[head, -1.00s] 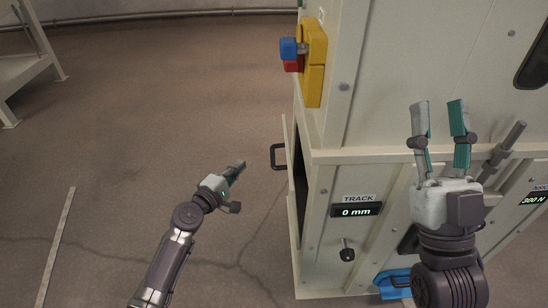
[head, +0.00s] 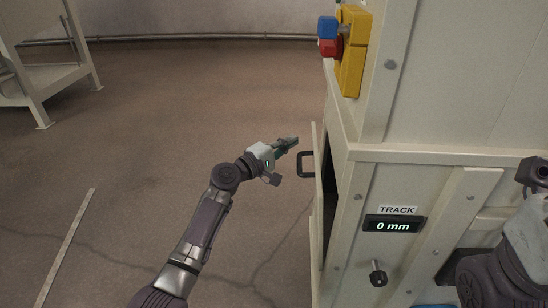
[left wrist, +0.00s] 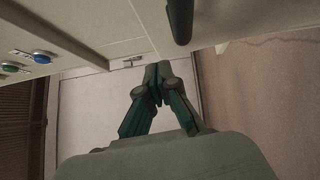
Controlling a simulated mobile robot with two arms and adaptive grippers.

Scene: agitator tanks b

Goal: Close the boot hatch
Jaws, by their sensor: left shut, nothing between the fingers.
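The boot hatch (head: 317,205) is a pale panel on the left side of the cream cabinet. It shows nearly edge-on and stands open, with a dark gap (head: 328,185) between it and the cabinet. Its black handle (head: 304,165) sticks out to the left. My left gripper (head: 293,142) is shut and empty, just left of and above the handle in the picture. In the left wrist view its fingertips (left wrist: 157,72) are together, and a black bar (left wrist: 179,20), apparently the handle, lies beyond them. Part of my right gripper (head: 525,235) shows at the right edge; its fingers cannot be made out.
The cabinet front carries a TRACK display (head: 393,225) reading 0 mm and a small knob (head: 378,275). A yellow bracket with blue and red parts (head: 350,50) sits above the hatch. A pale metal frame (head: 50,80) stands far left. The floor left of the hatch is clear.

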